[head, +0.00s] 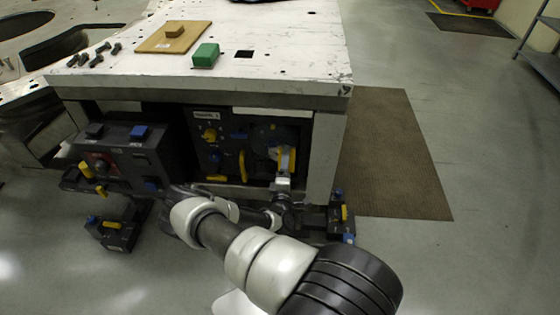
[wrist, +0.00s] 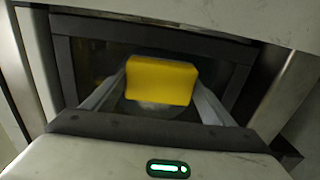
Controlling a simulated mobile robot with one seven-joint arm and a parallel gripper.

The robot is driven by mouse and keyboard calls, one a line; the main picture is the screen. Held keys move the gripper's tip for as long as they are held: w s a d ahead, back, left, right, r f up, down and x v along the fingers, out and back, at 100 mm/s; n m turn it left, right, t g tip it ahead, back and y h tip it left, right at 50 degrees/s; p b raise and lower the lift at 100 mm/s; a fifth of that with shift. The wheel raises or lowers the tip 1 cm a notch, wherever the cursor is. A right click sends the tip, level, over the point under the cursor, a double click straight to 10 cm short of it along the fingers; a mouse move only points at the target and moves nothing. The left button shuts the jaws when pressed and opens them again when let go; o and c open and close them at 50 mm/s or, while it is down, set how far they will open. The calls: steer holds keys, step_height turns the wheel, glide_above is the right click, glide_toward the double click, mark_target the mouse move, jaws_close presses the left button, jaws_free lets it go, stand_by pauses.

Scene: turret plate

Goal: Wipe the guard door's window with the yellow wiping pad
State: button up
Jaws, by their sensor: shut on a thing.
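The yellow wiping pad (wrist: 161,80) is held between the two fingers of my gripper (wrist: 158,92), seen in the wrist view. In the head view my gripper (head: 283,170) reaches under the bench with the yellow pad (head: 291,158) upright at its tip. The guard door's window (wrist: 95,60) is a dark pane in a grey frame directly behind the pad. In the head view the window (head: 262,133) is partly hidden by my gripper. A pale hazy patch shows around the pad's lower edge. I cannot tell whether the pad touches the pane.
A white bench top (head: 270,65) overhangs the door. Left of the window is a panel with knobs (head: 212,150); a dark control box (head: 125,155) juts out further left. A green block (head: 205,55), a wooden board (head: 170,42) and several bolts lie on top. Floor is clear at right.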

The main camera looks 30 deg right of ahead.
mark_target(276, 151)
steer(key=shift+w+a+r+p, duration=0.45)
steer(key=shift+w+a+p, duration=0.15)
steer(key=shift+a, duration=0.2)
steer(key=shift+w+a+r+p, duration=0.45)
steer(key=shift+w+a+p, duration=0.15)
steer(key=shift+a, duration=0.15)
steer(key=shift+w+a, duration=0.45)
steer(key=shift+a, duration=0.3)
steer(key=shift+w+a, duration=0.45)
steer(key=shift+a, duration=0.25)
steer(key=shift+s+r+p, duration=0.15)
steer(key=shift+r+p, duration=0.6)
steer(key=shift+p, duration=0.2)
steer(key=shift+s+d+p, duration=0.5)
steer(key=shift+s+d, duration=0.15)
steer(key=shift+d, duration=0.45)
steer(key=shift+s+d+p, duration=0.5)
steer(key=shift+s+d, duration=0.1)
steer(key=shift+d, duration=0.45)
steer(key=shift+s+d+p, duration=0.5)
steer(key=shift+s+d, duration=0.15)
steer(key=shift+d, duration=0.45)
steer(key=p+v, duration=0.3)
steer(key=v, duration=0.3)
